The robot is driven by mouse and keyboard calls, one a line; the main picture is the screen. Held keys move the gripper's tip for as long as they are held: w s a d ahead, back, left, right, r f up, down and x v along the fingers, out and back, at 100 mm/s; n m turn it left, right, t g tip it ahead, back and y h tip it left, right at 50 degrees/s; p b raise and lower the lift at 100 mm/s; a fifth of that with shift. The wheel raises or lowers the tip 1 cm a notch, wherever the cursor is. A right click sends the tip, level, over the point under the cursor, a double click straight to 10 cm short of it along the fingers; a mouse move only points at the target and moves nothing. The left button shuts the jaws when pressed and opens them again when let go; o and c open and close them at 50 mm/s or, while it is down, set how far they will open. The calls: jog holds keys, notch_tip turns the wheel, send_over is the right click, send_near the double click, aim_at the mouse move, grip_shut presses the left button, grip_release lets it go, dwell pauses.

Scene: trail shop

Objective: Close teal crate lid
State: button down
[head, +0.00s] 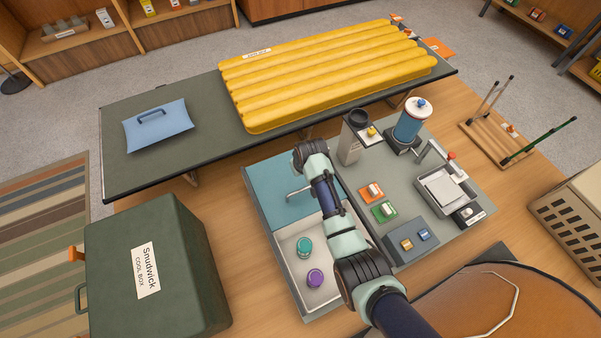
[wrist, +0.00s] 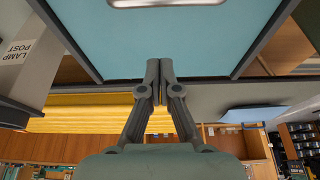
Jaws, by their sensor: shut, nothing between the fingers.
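The teal crate (head: 275,258) stands on the wooden table with its teal lid (head: 265,180) over the far part of its top. The near part is open and shows a green-capped jar (head: 304,247) and a purple-capped jar (head: 315,278). A metal handle (head: 299,190) sits on the lid, partly behind my arm. In the wrist view the teal lid (wrist: 185,45) fills the top, with a pale handle at the upper edge. My gripper (wrist: 159,64) is shut and empty, its tips at the lid's edge; contact is unclear. The head view hides the fingertips behind my arm.
A dark green cool box (head: 185,240) stands at left. Behind is a dark table (head: 190,100) with a yellow ribbed mat (head: 325,75) and a blue panel (head: 158,130).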

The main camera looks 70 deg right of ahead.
aim_at(297, 183)
jog(key=b+x, duration=0.1)
jog(key=x, duration=0.3)
jog(key=shift+a+b, duration=0.1)
jog(key=shift+b, duration=0.3)
jog(key=s+a, duration=0.2)
jog(key=shift+s+a+f, duration=0.2)
jog(key=shift+s, duration=0.1)
jog(key=shift+s+a, duration=0.1)
jog(key=shift+s, duration=0.1)
jog(key=shift+r, duration=0.1)
